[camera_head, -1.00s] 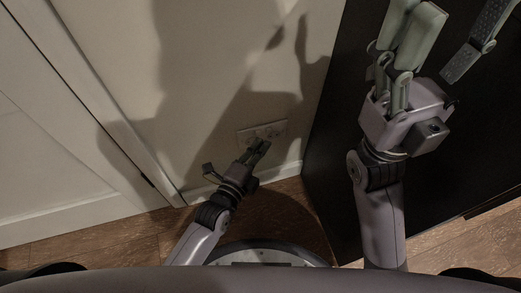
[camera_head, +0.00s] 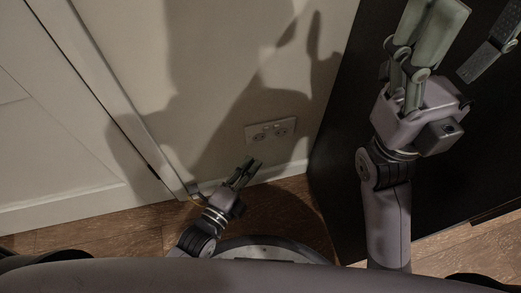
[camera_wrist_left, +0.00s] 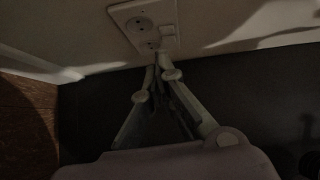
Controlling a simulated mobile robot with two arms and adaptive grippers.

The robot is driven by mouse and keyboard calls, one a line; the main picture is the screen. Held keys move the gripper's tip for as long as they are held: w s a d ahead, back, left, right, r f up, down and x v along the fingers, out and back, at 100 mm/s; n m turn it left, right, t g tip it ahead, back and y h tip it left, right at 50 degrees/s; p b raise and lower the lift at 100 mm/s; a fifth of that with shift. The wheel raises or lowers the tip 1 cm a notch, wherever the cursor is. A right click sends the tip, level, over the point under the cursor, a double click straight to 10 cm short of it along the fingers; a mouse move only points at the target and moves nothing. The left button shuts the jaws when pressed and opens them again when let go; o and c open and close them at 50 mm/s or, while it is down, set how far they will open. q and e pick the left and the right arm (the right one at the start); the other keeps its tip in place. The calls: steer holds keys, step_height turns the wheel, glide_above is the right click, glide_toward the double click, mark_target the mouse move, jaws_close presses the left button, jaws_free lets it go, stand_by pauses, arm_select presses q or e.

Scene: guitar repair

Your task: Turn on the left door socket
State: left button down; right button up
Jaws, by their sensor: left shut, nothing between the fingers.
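The white wall socket plate (camera_head: 270,131) sits low on the pale wall beside the door in the head view. In the left wrist view the socket plate (camera_wrist_left: 122,16) shows two round outlets and a small rocker switch (camera_wrist_left: 168,36) at its lower right. Whether the switch is on or off is too dark to tell. My left gripper (camera_head: 249,166) is shut and empty, below the plate and apparently clear of it. Its fingertips (camera_wrist_left: 158,62) appear just under the plate in the wrist view. My right gripper (camera_head: 464,42) is open and empty, raised at the right.
A white panelled door (camera_head: 60,150) and its frame stand at the left. A dark cabinet side (camera_head: 345,150) rises close to the right of the socket. A pale baseboard (camera_head: 280,172) and wooden floor (camera_head: 110,232) lie below. Shadows of my arms fall on the wall.

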arm_select(q)
steer(key=shift+v, duration=1.8)
